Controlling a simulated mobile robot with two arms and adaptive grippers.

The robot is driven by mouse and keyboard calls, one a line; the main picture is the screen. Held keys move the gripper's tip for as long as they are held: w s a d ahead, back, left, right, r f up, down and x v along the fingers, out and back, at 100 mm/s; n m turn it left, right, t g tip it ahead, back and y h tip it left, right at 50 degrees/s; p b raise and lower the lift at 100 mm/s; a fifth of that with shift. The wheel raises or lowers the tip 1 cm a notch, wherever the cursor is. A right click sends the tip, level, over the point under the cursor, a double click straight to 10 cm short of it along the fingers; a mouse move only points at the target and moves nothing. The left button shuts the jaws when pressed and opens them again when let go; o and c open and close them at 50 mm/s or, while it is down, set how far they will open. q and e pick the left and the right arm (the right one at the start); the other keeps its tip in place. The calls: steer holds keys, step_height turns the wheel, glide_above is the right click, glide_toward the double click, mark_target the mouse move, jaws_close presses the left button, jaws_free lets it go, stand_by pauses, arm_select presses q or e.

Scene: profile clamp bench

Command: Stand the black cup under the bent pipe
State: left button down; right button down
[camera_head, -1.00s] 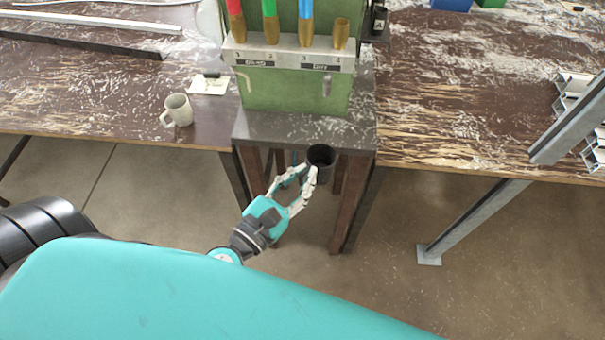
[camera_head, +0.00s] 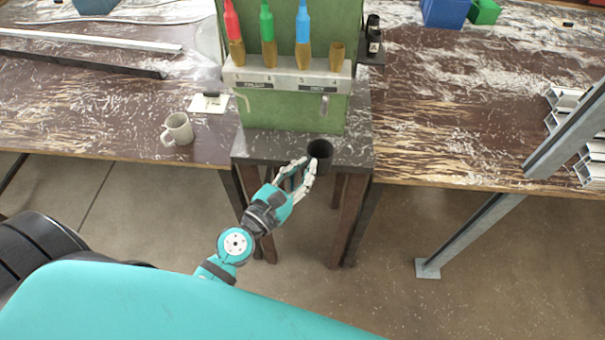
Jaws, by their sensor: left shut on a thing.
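My left gripper (camera_head: 303,176) is shut on the black cup (camera_head: 321,153), with its fingers at the cup's lower left side. The cup is upright, its open mouth showing, at the front edge of the grey stand top (camera_head: 268,146). I cannot tell whether its base touches the stand. The green machine (camera_head: 290,112) stands behind it. A pale bent pipe (camera_head: 245,102) shows on the left of the machine's front, under the metal strip, to the left of and behind the cup. A straighter grey fitting (camera_head: 323,105) shows on the right. My right gripper is not in view.
A beige mug (camera_head: 178,130) stands on the wooden bench left of the stand. Coloured nozzles (camera_head: 267,40) rise above the machine's strip. A dark bottle (camera_head: 374,35) stands at the right rear. A grey metal post (camera_head: 565,135) and profiles are at right. The stand top before the machine is clear.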

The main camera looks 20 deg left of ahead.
arm_select(q)
steer(key=shift+w+a+f+p, duration=0.15)
steer(key=shift+w+a, duration=0.15)
steer(key=shift+w, duration=0.8)
steer(key=shift+w+a+r+p, duration=0.1)
steer(key=shift+w+a+p, duration=0.2)
steer(key=shift+w, duration=0.85)
steer(key=shift+w+a+f+p, duration=0.1)
steer(key=shift+w+a, duration=0.25)
steer(key=shift+w, duration=0.75)
steer(key=shift+s+d, duration=0.1)
steer(key=shift+f+b, duration=0.35)
steer(key=c, duration=1.4)
jaws_free()
steer(key=shift+o, duration=0.2)
steer(key=shift+s, duration=0.15)
